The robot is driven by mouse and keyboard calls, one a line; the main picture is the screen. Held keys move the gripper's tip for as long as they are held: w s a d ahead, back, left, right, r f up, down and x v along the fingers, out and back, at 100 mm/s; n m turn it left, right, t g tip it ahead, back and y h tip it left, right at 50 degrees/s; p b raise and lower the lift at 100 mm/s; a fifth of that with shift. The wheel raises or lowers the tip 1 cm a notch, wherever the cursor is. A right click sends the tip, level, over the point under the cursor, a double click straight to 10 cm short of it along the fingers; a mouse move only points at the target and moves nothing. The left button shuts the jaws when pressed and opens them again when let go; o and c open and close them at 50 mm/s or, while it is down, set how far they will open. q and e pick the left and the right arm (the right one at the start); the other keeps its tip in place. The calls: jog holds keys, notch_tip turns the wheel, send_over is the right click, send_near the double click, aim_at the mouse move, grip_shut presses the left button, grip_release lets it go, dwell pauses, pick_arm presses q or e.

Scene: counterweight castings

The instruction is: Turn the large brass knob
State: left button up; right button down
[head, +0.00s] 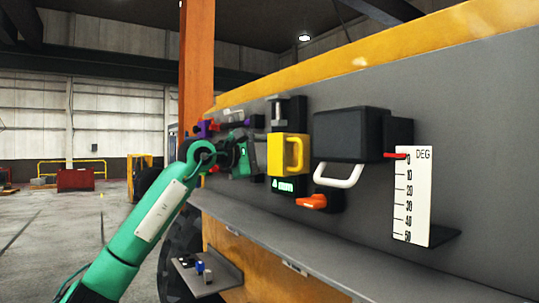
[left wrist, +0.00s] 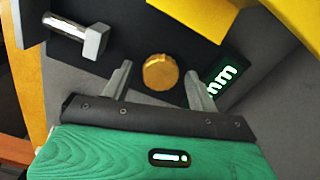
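The large brass knob (left wrist: 161,72) is a round golden disc with a ridged edge on a dark panel, seen in the left wrist view. My left gripper (left wrist: 162,83) is open, with one grey finger on each side of the knob. Gaps show between the fingers and the knob, and whether the fingertips reach its depth is unclear. In the head view my left gripper (head: 252,157) is at the panel, left of the yellow handle block, and the knob is hidden there. My right gripper is in neither view.
A yellow handle block (head: 289,154), a green-lit display (head: 284,186), an orange lever (head: 313,202) and a black box with a white handle (head: 350,135) stick out right of my gripper. A white degree scale (head: 412,196) stands further right. A grey ledge (head: 270,232) runs below.

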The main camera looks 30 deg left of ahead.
pick_arm(q)
jog(key=b+v, duration=0.6)
jog(key=v, duration=0.7)
jog(key=shift+s+a, duration=0.2)
jog(key=shift+s, duration=0.15)
jog(key=shift+f, duration=0.1)
